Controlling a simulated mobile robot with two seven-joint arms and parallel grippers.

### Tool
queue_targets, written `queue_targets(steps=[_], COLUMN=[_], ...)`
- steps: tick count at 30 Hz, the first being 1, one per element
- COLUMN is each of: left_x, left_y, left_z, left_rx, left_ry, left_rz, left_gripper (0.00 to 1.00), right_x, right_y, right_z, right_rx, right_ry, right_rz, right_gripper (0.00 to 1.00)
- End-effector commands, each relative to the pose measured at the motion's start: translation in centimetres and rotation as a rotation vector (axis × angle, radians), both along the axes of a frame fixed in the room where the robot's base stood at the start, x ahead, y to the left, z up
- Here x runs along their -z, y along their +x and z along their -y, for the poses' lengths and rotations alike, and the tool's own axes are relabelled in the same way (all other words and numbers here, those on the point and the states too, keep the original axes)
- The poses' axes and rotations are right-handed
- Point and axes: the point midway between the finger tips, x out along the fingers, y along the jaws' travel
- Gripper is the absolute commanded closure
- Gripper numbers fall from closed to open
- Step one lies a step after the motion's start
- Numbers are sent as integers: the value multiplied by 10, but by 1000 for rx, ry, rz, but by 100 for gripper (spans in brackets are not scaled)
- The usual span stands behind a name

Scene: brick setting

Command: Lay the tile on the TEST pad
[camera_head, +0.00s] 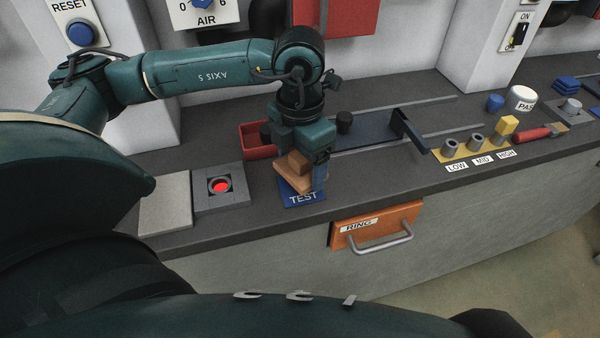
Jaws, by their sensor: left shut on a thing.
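The orange-brown tile (290,178) is in my left gripper (304,174), in the middle of the head view. The gripper points down and is shut on it. The tile is over the back left part of the blue TEST pad (304,199) and hides that part. The pad's front strip with its white lettering shows. I cannot tell whether the tile touches the pad or hangs just above it. The finger on the right shows clearly; the other is mostly hidden. My right gripper is not in view.
A grey block with a red button (220,186) and a pale plate (165,204) lie left of the pad. A red bin (256,139) stands behind. A dark slide with an upright plate (409,130) is to the right. An orange RING drawer (376,226) is below the counter edge.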

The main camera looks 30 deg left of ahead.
Motion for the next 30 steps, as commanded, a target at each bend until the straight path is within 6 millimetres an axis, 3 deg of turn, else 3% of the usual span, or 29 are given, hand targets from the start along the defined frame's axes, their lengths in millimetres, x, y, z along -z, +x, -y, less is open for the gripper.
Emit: queue_targets(steps=[8, 19, 20, 27, 30], left_x=[35, 41, 40, 39, 39], left_y=[-1, 0, 0, 0, 0], left_z=[0, 0, 0, 0, 0], left_rx=[2, 2, 2, 2, 2], left_ry=[1, 0, 0, 0, 0], left_rz=[-2, 0, 0, -1, -1], left_gripper=[48, 48, 22, 2, 2], right_x=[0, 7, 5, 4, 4], right_y=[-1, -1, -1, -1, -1], right_z=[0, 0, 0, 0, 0], right_rx=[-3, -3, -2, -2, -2], right_ry=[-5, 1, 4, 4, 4], right_rz=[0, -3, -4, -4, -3], right_gripper=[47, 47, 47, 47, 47])
